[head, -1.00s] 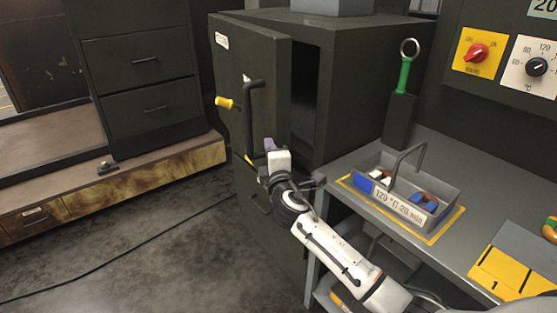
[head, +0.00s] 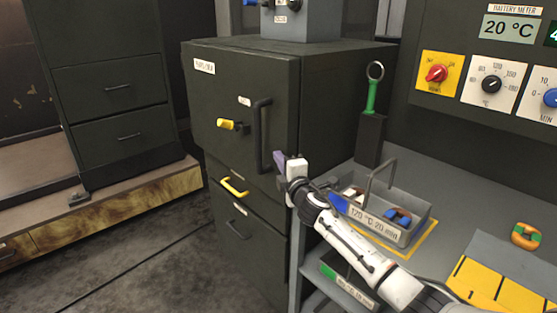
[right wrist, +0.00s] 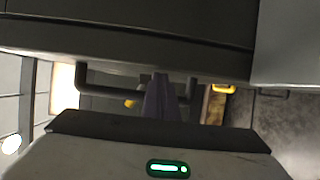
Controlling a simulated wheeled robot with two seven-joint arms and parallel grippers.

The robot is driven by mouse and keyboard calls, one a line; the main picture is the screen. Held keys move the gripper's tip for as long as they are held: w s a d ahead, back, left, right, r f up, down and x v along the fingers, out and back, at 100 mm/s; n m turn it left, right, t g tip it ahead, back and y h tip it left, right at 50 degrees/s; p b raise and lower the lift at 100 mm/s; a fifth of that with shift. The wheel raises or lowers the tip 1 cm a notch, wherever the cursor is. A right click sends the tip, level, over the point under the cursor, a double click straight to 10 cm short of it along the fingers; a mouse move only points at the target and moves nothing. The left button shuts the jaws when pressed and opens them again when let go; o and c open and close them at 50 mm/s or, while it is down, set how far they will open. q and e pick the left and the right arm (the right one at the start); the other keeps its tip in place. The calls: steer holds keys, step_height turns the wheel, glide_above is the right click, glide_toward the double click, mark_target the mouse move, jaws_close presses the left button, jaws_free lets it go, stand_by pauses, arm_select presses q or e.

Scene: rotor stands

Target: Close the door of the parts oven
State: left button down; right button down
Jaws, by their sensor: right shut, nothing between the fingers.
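The parts oven (head: 345,100) is a dark cabinet. Its door (head: 215,85) now lies against the front, with no dark opening visible at its right edge; I cannot tell whether it is latched. The door carries a black upright handle (head: 259,140) and a yellow-knobbed latch lever (head: 228,125). My right gripper (head: 281,160) is shut and empty, beside the lower end of the black handle, close to the door's right edge. In the right wrist view, the purple fingers (right wrist: 160,100) are together in front of the handle bar (right wrist: 108,92); contact is unclear. My left gripper is not in view.
A grey bench on the right holds a carry tray (head: 408,236) marked 120 °C 20 min, a green-handled ring tool (head: 372,92) in a holder, and an orange-green ring (head: 526,235). Below the oven door is a drawer with a yellow handle (head: 234,187). Floor at left is clear.

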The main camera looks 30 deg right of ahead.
steer(key=d, duration=0.2)
steer(key=shift+s+d+r+h, duration=0.2)
steer(key=shift+d+r+h, duration=0.1)
steer(key=shift+r+h, duration=0.1)
steer(key=shift+a, duration=0.25)
steer(key=s+a, duration=0.7)
steer(key=s, duration=0.3)
steer(key=shift+f+y+p, duration=0.3)
steer(key=shift+f+y, duration=0.1)
steer(key=s+a+f+m+g+y, duration=0.25)
steer(key=s+a+f, duration=0.3)
steer(key=f, duration=0.45)
steer(key=s+a+f+m+g+y, duration=0.1)
steer(key=s+a+f+m+g, duration=0.2)
steer(key=s+f, duration=0.5)
steer(key=s+a+f+m+g+y, duration=0.1)
steer(key=s+a+f+m+y, duration=0.1)
steer(key=s+a+f, duration=0.4)
steer(key=s+a+f+m+g+y, duration=0.2)
steer(key=s+a+f+m, duration=0.3)
steer(key=s, duration=0.7)
step_height(320, 180, down, 3)
steer(key=shift+s+a+r, duration=0.1)
steer(key=shift+s+a, duration=0.25)
steer(key=shift+a, duration=0.7)
